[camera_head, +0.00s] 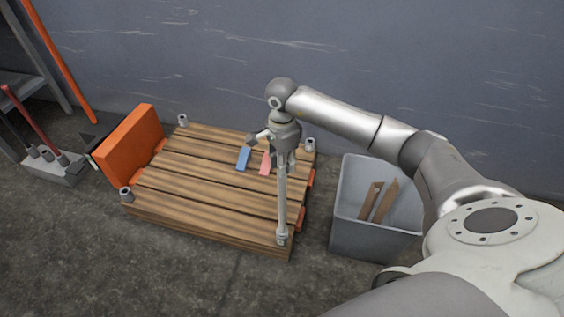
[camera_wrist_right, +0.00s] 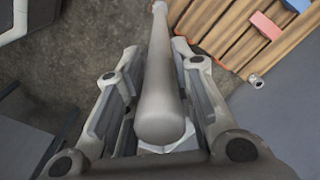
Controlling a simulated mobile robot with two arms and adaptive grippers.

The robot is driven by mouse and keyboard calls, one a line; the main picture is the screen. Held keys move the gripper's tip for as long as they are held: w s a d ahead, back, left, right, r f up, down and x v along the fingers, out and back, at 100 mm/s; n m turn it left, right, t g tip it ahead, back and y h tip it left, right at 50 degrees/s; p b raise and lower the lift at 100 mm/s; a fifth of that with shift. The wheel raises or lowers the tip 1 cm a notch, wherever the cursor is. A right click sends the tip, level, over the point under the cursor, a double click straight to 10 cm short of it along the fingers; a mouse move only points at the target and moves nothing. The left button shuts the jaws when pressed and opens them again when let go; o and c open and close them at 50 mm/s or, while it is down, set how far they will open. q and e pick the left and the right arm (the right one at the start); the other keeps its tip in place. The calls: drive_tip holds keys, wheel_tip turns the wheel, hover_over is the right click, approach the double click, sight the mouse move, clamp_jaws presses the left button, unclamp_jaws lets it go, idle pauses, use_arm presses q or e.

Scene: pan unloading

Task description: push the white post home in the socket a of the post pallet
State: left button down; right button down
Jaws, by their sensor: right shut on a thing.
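The white post (camera_head: 282,205) looks light grey and stands about upright over the near right corner of the wooden post pallet (camera_head: 210,208). Its lower end meets the grey corner socket (camera_head: 282,240); how deep it sits I cannot tell. My right gripper (camera_head: 284,163) is shut on the upper part of the post. Which socket is marked a cannot be read. My left gripper is out of view.
A blue block (camera_head: 243,158) and a red block (camera_head: 265,163) lie on the pallet. An orange panel (camera_head: 130,145) stands at its left. Other corners have empty grey sockets (camera_head: 126,194). A grey bin (camera_head: 358,238) with brown pieces stands right; bare floor lies in front.

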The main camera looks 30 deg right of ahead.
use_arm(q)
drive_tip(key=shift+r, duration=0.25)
use_arm(e)
drive_tip(key=shift+f, duration=0.2)
use_arm(q)
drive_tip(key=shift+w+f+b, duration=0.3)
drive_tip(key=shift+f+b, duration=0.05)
drive_tip(key=shift+b, duration=0.15)
use_arm(e)
drive_tip(key=shift+f, duration=0.5)
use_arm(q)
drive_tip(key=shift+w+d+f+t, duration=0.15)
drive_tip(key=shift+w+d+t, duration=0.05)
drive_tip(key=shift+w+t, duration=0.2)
use_arm(e)
drive_tip(key=shift+f, duration=0.35)
drive_tip(key=c, duration=1.2)
unclamp_jaws()
drive_tip(key=shift+o, duration=0.3)
wheel_tip(320, 180, up, 12)
